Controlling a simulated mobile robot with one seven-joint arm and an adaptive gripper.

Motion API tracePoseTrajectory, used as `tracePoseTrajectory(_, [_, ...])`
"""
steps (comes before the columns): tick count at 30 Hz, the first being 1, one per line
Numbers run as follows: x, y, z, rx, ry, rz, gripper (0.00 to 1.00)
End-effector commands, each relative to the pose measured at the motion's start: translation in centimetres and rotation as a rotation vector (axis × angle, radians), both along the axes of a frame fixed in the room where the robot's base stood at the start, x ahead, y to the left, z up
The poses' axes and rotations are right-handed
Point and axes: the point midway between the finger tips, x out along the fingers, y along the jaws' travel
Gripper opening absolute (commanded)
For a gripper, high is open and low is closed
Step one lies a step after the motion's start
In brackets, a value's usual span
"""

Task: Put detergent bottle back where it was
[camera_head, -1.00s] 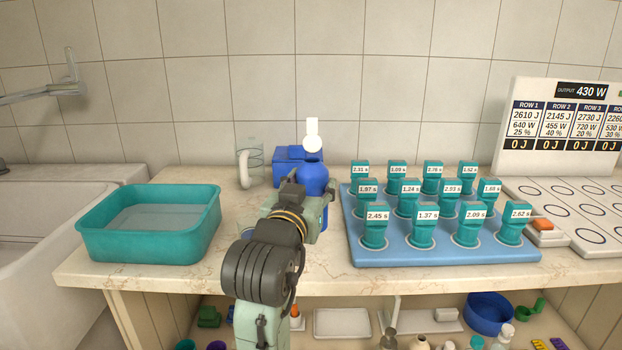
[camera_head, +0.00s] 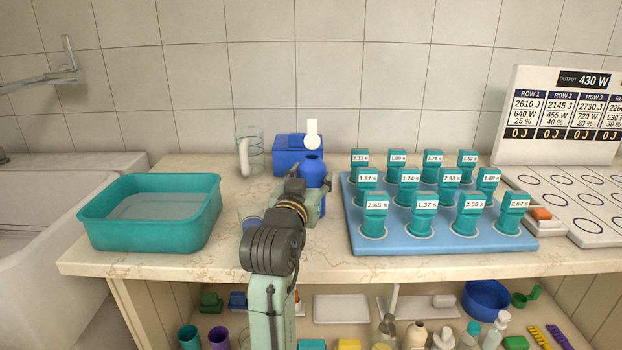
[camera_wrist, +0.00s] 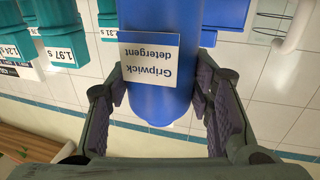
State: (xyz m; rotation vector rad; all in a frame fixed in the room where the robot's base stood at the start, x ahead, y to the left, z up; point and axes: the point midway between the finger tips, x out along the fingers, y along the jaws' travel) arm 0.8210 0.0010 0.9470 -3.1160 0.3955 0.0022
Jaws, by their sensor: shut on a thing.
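The blue detergent bottle (camera_head: 312,170) stands about upright over the back middle of the counter. Its lower part is hidden behind my gripper (camera_head: 308,190). In the wrist view the bottle (camera_wrist: 180,15) fills the upper middle and appears upside down, with a "Gripwick detergent" label (camera_wrist: 150,62). In that view my gripper (camera_wrist: 160,92) has its fingers on either side of the bottle, shut on it. I cannot tell whether its base touches the counter.
A blue box (camera_head: 286,150) and a clear pitcher (camera_head: 250,152) stand close behind. A teal basin (camera_head: 150,235) is at left. A blue tray (camera_head: 440,241) of labelled teal blocks is close at right. A small clear cup (camera_head: 247,223) stands beside my wrist. Bare counter lies in front.

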Motion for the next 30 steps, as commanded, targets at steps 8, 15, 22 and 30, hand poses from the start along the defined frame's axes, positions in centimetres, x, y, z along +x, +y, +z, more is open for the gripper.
tracePoseTrajectory(8, [0.0, 0.0, -0.4, 0.000, 0.000, 0.000, 0.53])
tracePoseTrajectory(15, [0.0, 0.0, -0.4, 0.000, 0.000, 0.000, 0.67])
tracePoseTrajectory(22, [0.0, 0.0, -0.4, 0.000, 0.000, 0.000, 0.67])
tracePoseTrajectory(30, [-2.2, 0.7, -0.1, 0.000, -0.002, 0.003, 0.67])
